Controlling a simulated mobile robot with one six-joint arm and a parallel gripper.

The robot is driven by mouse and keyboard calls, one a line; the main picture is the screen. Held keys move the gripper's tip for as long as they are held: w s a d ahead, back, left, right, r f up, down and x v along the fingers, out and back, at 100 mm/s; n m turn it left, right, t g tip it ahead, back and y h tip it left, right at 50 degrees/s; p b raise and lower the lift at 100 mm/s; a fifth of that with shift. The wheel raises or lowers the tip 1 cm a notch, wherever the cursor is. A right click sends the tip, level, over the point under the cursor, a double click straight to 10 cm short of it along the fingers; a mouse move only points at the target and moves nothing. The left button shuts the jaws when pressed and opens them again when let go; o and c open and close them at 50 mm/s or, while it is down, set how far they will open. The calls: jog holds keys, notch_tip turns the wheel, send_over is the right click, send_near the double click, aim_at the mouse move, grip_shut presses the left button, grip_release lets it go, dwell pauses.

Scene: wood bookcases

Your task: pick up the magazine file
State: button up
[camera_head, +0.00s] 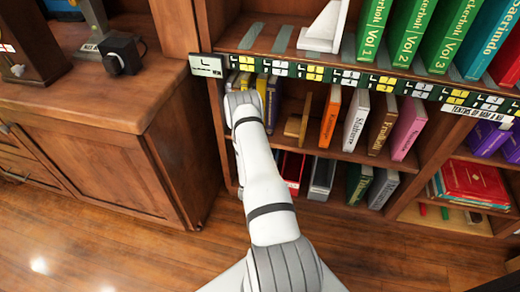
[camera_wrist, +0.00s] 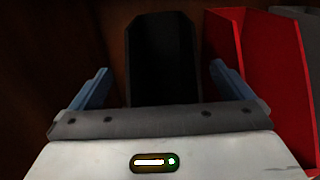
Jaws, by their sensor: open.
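A black magazine file (camera_wrist: 160,50) stands upright straight ahead in the wrist view, between the fingers of my gripper (camera_wrist: 158,78) as seen there. My gripper is open, with a blue finger on each side of the file; I cannot tell whether either touches it. A red magazine file (camera_wrist: 262,50) stands close on the right, partly behind the right finger. In the head view this red file (camera_head: 292,168) is on the low shelf beside my arm. The black file and my gripper are hidden behind my arm there.
A grey file (camera_head: 321,178) stands right of the red one, then upright books (camera_head: 359,183). The shelf board above holds more books (camera_head: 330,117) and a wooden bookend (camera_head: 299,122). A wooden cabinet (camera_head: 110,165) closes off the left. The wood floor (camera_head: 120,250) in front is clear.

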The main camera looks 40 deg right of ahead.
jog(key=b+x, duration=0.2)
jog(key=x, duration=0.4)
jog(key=shift+w+d+r, duration=0.15)
jog(key=shift+d+r, duration=0.1)
jog(key=shift+r, duration=0.2)
jog(key=shift+c, duration=0.6)
jog(key=c, duration=1.3)
jog(key=shift+c, duration=0.6)
jog(key=shift+r+b, duration=0.1)
jog(key=shift+b, duration=0.2)
